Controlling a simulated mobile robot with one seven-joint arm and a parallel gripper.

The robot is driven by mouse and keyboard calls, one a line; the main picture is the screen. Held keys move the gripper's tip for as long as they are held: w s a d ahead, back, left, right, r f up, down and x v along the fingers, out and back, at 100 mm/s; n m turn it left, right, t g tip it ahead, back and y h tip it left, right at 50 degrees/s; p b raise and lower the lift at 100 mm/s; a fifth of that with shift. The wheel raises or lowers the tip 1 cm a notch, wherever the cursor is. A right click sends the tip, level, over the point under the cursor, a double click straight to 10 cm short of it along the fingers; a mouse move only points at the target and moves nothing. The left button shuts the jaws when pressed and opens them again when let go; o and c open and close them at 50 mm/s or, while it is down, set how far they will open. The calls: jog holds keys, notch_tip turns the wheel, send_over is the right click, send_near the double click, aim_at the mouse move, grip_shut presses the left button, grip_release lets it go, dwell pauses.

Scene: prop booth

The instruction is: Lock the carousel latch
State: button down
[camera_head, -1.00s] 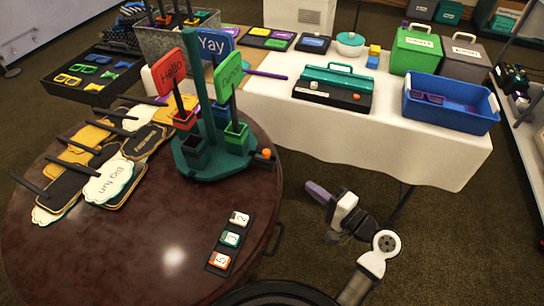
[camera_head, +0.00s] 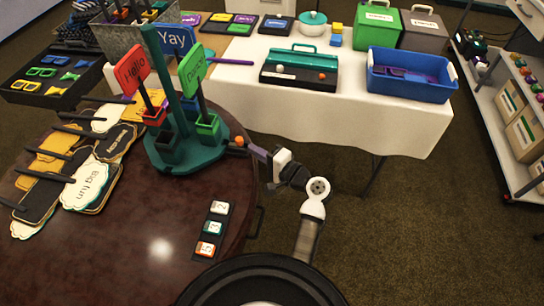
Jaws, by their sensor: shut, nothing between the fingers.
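The carousel (camera_head: 205,157) is a dark teal base with a post on the dark round table. It carries sign cups, with a red "Hello" sign (camera_head: 132,68), a green sign (camera_head: 192,63) and a blue "Yay" sign (camera_head: 175,39). The latch (camera_head: 238,141), with an orange knob, sticks out at the carousel's right edge. My gripper (camera_head: 252,149) is shut and empty, its purple fingers pointing left at the knob from just right of it. I cannot tell whether they touch it.
The round table (camera_head: 130,240) holds several stick signs (camera_head: 85,185) at left and a strip of numbered tiles (camera_head: 211,230) at front. A white-clothed table (camera_head: 300,118) behind bears a teal toolbox (camera_head: 300,67) and a blue bin (camera_head: 408,75).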

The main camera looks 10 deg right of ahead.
aim_at(238, 143)
jog(key=shift+x, duration=1.25)
jog(key=shift+w+a, duration=0.3)
jog(key=shift+a, duration=0.7)
